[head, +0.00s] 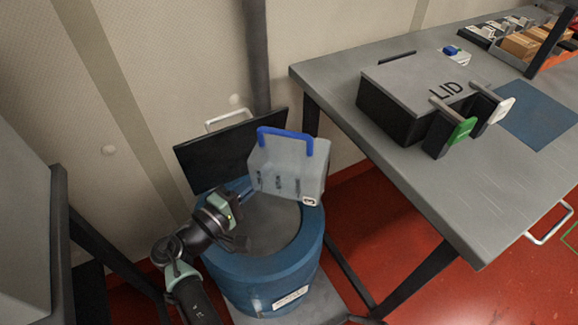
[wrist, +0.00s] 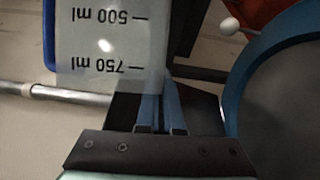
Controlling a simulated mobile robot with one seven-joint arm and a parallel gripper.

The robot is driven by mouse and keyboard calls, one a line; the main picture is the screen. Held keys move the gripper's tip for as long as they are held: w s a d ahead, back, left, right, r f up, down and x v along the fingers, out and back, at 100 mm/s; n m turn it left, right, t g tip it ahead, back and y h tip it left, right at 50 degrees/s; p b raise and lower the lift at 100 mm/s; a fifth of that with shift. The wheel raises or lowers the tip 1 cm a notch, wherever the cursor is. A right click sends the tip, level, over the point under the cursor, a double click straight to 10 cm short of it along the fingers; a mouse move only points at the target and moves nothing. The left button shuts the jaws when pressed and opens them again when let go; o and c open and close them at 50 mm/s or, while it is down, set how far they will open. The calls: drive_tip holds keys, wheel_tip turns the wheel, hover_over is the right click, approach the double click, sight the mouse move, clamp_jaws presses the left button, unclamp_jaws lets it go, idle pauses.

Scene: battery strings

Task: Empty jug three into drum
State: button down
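A translucent grey jug (head: 277,165) with a blue handle (head: 286,131) is in the air over the blue drum (head: 262,270). Its scale marks run sideways in a row, so it looks tipped onto its side, handle upward. The drum's round grey top (head: 268,228) shows below. My gripper (head: 247,193) is at the jug's lower left. In the wrist view its blue fingers (wrist: 161,108) are close together beside the jug face (wrist: 110,45), apparently shut on its edge. Any liquid is not visible.
A black panel (head: 215,155) with a white handle stands behind the drum. The grey table (head: 430,190) at right carries a black box marked LID (head: 410,85) with green and white handled parts, a blue mat (head: 540,112) and bins. A dark table edge (head: 62,230) stands at left.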

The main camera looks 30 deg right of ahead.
drive_tip(key=shift+s+d+r+m+y+p, duration=0.15)
drive_tip(key=shift+m+y+p, duration=0.1)
drive_tip(key=shift+m+p, duration=0.25)
drive_tip(key=shift+a+r+m+y+p, duration=0.15)
drive_tip(key=shift+m+y+p, duration=0.1)
drive_tip(key=shift+m, duration=0.45)
drive_tip(key=m, duration=0.1)
drive_tip(key=m+y+p, duration=0.1)
drive_tip(key=m+p, duration=0.1)
drive_tip(key=shift+s+d+r, duration=0.2)
drive_tip(key=shift+d+r, duration=0.05)
drive_tip(key=shift+d, duration=0.1)
drive_tip(key=m, duration=0.1)
drive_tip(key=m+y+p, duration=0.1)
drive_tip(key=y+p, duration=0.1)
drive_tip(key=shift+s+d+r+m, duration=0.15)
drive_tip(key=shift+s+d+m, duration=0.1)
drive_tip(key=shift+m, duration=0.15)
drive_tip(key=m, duration=0.1)
drive_tip(key=m+y+p, duration=0.1)
drive_tip(key=m+t+p, duration=0.1)
drive_tip(key=shift+s+d+y, duration=0.25)
drive_tip(key=shift+y, duration=0.15)
drive_tip(key=shift+s+d+r+m+t+y, duration=0.2)
drive_tip(key=shift+m+t+y, duration=0.1)
drive_tip(key=shift+m, duration=0.1)
drive_tip(key=shift+s+d+r+m+t+y+p, duration=0.5)
drive_tip(key=shift+s+d+r+m+p, duration=0.6)
drive_tip(key=shift+r, duration=0.25)
